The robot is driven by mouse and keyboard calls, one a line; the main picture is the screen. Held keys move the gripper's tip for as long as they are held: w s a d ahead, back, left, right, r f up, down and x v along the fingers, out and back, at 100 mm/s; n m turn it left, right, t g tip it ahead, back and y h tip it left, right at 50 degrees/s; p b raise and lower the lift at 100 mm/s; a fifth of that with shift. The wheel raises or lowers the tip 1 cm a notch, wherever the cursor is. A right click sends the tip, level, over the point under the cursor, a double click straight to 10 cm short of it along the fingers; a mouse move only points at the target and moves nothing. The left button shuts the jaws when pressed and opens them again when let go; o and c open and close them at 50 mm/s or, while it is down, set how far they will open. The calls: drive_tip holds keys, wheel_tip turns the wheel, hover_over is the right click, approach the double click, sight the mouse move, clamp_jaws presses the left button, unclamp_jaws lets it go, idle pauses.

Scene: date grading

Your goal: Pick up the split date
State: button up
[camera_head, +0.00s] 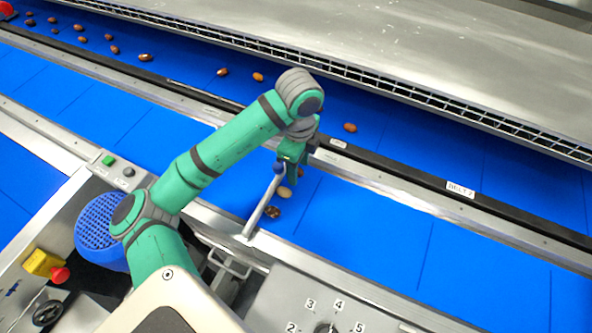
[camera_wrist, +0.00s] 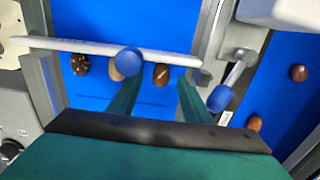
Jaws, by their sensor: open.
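Three dates lie on the near blue belt by a pale bar. In the wrist view, a brown date with a pale slit, which looks like the split date (camera_wrist: 161,76), lies between and just beyond my gripper's fingertips (camera_wrist: 156,88). A tan date (camera_wrist: 115,73) lies left of it, partly behind a blue knob, and a dark speckled date (camera_wrist: 80,66) lies farther left. My gripper (camera_head: 291,178) is open and empty over the belt in the head view. There the tan date (camera_head: 285,192) and speckled date (camera_head: 272,212) show, while the slit one is hidden by my gripper.
The pale bar (camera_head: 262,208) crosses part of the near belt (camera_head: 380,235), close to my gripper. A metal rail with a lever and blue knob (camera_wrist: 220,98) stands right of my fingers. Several dates lie on the far belt (camera_head: 400,140). The near belt's right part is clear.

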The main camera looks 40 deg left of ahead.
drive_tip(key=shift+f, duration=0.35)
drive_tip(key=shift+c, duration=0.4)
drive_tip(key=c, duration=0.7)
